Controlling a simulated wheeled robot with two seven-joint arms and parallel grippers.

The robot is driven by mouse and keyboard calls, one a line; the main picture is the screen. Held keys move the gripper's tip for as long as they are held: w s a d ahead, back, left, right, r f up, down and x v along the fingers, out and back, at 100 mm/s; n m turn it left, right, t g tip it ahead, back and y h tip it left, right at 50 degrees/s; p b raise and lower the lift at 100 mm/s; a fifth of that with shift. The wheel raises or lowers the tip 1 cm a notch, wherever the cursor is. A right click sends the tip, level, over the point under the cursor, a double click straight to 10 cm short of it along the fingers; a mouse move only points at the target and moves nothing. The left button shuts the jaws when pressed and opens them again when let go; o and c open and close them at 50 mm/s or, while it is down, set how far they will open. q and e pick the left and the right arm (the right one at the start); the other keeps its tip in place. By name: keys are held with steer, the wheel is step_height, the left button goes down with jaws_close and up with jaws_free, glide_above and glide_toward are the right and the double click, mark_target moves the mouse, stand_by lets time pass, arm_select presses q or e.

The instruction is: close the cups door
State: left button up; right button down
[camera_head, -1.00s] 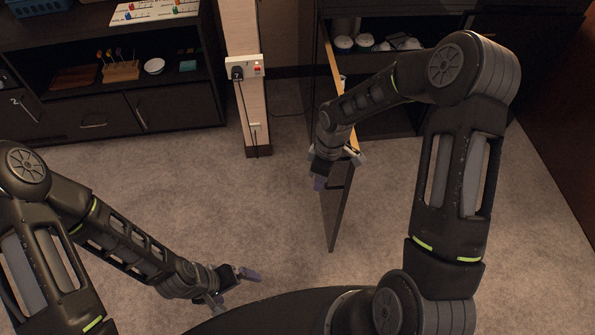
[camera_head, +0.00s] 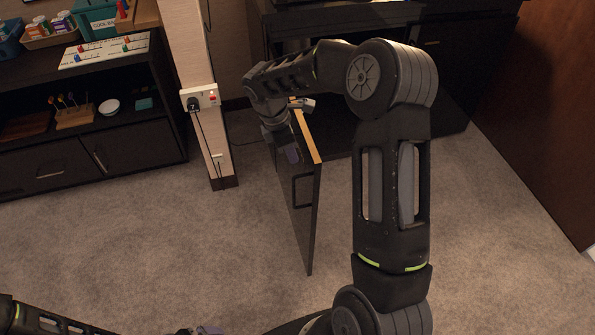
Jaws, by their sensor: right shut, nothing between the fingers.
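The cups door (camera_head: 304,215) is a dark panel with a light wooden top edge and a dark handle on its right-hand face. It stands open, sticking out from the dark cabinet (camera_head: 450,75) towards me. My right gripper (camera_head: 291,152) is at the upper part of the door, by its left-hand face; the fingers are shut and empty. Whether they touch the door I cannot tell. My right arm hides part of the cabinet front, and the cups are not visible. My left gripper (camera_head: 200,331) is cut off at the bottom edge, so its jaws are unclear.
A pillar (camera_head: 190,60) with a socket and plugged-in cable stands left of the door. A dark shelf unit (camera_head: 125,155) with a board, boxes and small items is at the left. A brown wall panel (camera_head: 545,110) rises at the right. Carpet around the door is clear.

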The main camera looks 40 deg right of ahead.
steer(key=w+x, duration=0.1)
steer(key=x, duration=0.9)
steer(key=shift+s, duration=0.45)
steer(key=shift+d, duration=0.15)
